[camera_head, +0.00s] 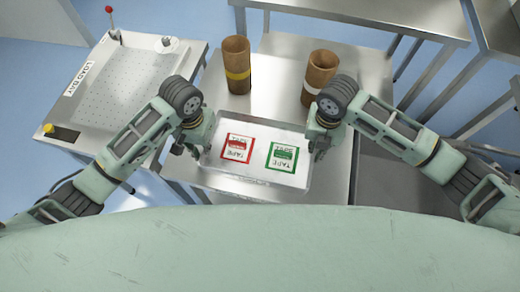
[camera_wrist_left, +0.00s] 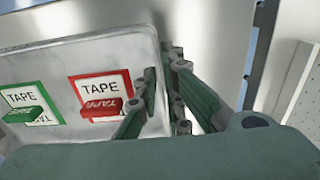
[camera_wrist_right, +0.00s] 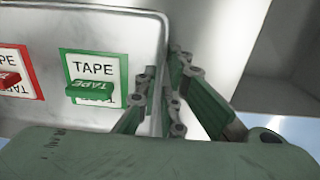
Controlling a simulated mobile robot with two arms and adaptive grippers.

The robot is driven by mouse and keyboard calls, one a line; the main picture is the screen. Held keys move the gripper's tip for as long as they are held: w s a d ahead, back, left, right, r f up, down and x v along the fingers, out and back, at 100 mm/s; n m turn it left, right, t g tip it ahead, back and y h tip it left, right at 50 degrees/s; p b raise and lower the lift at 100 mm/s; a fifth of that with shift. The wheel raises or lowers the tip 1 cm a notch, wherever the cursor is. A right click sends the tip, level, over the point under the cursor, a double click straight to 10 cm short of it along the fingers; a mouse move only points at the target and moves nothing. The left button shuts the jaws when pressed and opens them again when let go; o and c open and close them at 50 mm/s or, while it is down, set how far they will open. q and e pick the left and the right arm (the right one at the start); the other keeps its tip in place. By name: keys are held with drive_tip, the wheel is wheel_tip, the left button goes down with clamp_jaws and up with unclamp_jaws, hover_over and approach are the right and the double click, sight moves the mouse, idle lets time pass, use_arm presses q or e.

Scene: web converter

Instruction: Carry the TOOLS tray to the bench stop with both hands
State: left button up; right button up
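The tray (camera_head: 254,183) is a shallow pale metal tray near the front of the steel bench. It holds a red-bordered TAPE card (camera_head: 236,148) and a green-bordered TAPE card (camera_head: 282,156), each with a matching small block on it. No TOOLS lettering shows. My left gripper (camera_wrist_left: 162,82) is shut on the tray's left wall, one finger inside and one outside. My right gripper (camera_wrist_right: 162,82) is shut on the right wall in the same way. I cannot tell whether the tray rests on the bench or is slightly above it.
Two brown cores stand behind the tray on the bench (camera_head: 275,100), one with a yellow band (camera_head: 237,62) and one with a white band (camera_head: 320,72). A perforated plate marked LOAD BAY (camera_head: 118,85) is at the left. Steel tables (camera_head: 430,15) stand at the upper right.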

use_arm(q)
drive_tip(key=shift+s+f, duration=0.1)
drive_tip(key=shift+f, duration=0.4)
use_arm(e)
drive_tip(key=shift+s+f, duration=0.1)
drive_tip(key=shift+f, duration=0.4)
use_arm(q)
drive_tip(key=shift+f, duration=0.5)
use_arm(e)
drive_tip(key=shift+f, duration=0.5)
use_arm(q)
clamp_jaws()
use_arm(e)
clamp_jaws()
use_arm(q)
drive_tip(key=shift+r, duration=0.15)
use_arm(e)
drive_tip(key=shift+r, duration=0.15)
